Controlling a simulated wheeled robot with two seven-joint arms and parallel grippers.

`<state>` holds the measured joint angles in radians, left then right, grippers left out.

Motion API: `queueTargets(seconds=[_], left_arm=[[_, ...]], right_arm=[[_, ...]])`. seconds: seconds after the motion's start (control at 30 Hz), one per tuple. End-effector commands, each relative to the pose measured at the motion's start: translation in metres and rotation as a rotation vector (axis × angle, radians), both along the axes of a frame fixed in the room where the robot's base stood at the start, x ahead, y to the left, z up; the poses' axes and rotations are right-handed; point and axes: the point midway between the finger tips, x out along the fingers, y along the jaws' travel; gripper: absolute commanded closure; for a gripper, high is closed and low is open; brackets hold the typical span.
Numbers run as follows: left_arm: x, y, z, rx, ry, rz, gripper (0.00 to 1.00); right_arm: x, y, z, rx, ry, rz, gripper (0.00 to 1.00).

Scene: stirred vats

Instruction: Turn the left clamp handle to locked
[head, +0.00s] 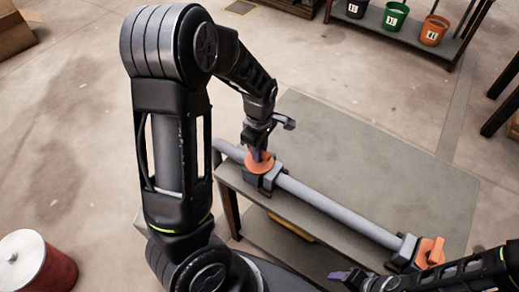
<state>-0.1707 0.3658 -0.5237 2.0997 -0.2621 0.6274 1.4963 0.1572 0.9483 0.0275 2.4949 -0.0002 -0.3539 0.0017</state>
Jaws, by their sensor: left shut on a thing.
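A grey pipe (335,209) runs across the table, held by two clamps. The left clamp (270,177) has an orange handle (259,166) on top. My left gripper (257,155) comes down from above and is shut on this handle; its fingers hide part of the handle, so its exact angle is hard to tell. The right clamp (405,250) has its own orange handle (430,251), with nothing gripping it. My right gripper (345,277) is low at the bottom edge, left of the right clamp; whether its jaws are open cannot be made out.
The grey table (365,150) is bare behind the pipe. A red drum with a pale lid (22,258) stands on the floor at lower left. A shelf at the back right holds a green bucket (395,16), an orange bucket (434,30) and a dark bucket (356,7).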

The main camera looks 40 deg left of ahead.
Motion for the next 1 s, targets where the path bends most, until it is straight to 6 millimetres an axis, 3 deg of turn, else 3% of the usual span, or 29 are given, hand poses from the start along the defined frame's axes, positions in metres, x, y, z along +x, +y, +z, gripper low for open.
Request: queueTargets(seconds=[0.3, 0.33, 0.57, 0.87, 1.0], left_arm=[[0.001, 0.000, 0.001, 0.000, -0.003, 0.007, 1.00], [0.001, 0.000, 0.000, 0.000, -0.003, 0.006, 0.79], [0.000, 0.000, 0.000, 0.000, -0.001, 0.004, 0.60], [0.000, 0.000, 0.001, 0.000, -0.001, 0.003, 0.59], [0.001, 0.000, 0.011, 0.000, -0.003, 0.002, 0.59]], right_arm=[[0.000, 0.000, 0.000, 0.000, 0.000, 0.000, 0.41], [0.000, 0.000, 0.000, 0.000, 0.000, 0.000, 0.41], [0.000, 0.000, 0.000, 0.000, 0.000, 0.000, 0.41], [0.000, 0.000, 0.000, 0.000, 0.000, 0.000, 0.41], [0.000, 0.000, 0.000, 0.000, 0.000, 0.000, 0.41]])
